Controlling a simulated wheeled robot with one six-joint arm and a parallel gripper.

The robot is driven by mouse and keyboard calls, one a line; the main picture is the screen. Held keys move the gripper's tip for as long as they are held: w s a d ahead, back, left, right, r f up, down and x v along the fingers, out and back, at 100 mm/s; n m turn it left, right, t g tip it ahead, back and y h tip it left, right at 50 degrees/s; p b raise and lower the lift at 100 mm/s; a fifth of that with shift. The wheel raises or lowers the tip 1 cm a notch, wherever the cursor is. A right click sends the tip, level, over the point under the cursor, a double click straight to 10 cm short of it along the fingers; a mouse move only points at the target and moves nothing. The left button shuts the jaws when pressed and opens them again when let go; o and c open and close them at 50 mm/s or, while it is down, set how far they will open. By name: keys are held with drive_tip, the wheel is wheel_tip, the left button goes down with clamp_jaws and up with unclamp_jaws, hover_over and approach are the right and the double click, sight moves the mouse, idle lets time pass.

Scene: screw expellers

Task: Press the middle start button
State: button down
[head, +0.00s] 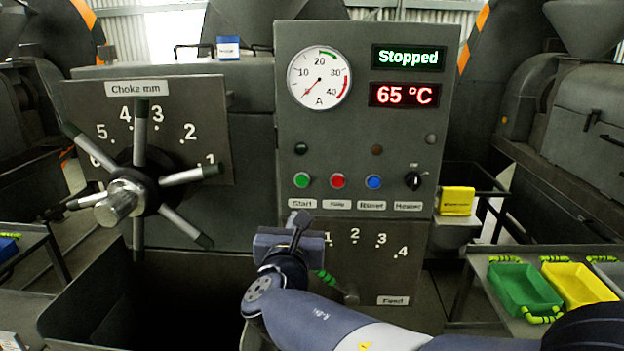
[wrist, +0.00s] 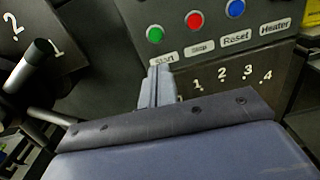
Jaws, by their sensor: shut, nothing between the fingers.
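The green Start button (head: 302,180) is at the left end of the button row on the middle machine's grey control panel (head: 350,120). The wrist view also shows the green button (wrist: 154,34) with its label Start below. My gripper (head: 299,219) is shut and empty, in front of the panel just below the Start label. In the wrist view its fingertips (wrist: 159,70) show below the green button, apart from it. The display (head: 408,57) reads Stopped. The gap between the fingertips and the panel is hard to judge.
A red button (head: 338,181), a blue Reset button (head: 374,182) and a black Heater knob (head: 412,180) are to the right of Start. A spoked choke wheel (head: 140,190) sticks out at the left. A feed lever (head: 345,292) is below the panel. Trays (head: 525,290) stand right.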

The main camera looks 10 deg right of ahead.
sight(302, 181)
drive_tip(key=shift+w+a+r+n, duration=0.15)
drive_tip(key=shift+w+r+n, duration=0.05)
drive_tip(key=shift+w+n, duration=0.15)
drive_tip(key=p+x, duration=0.3)
drive_tip(key=x, duration=1.1)
drive_tip(key=shift+a+r, duration=0.15)
drive_tip(key=shift+w, duration=0.1)
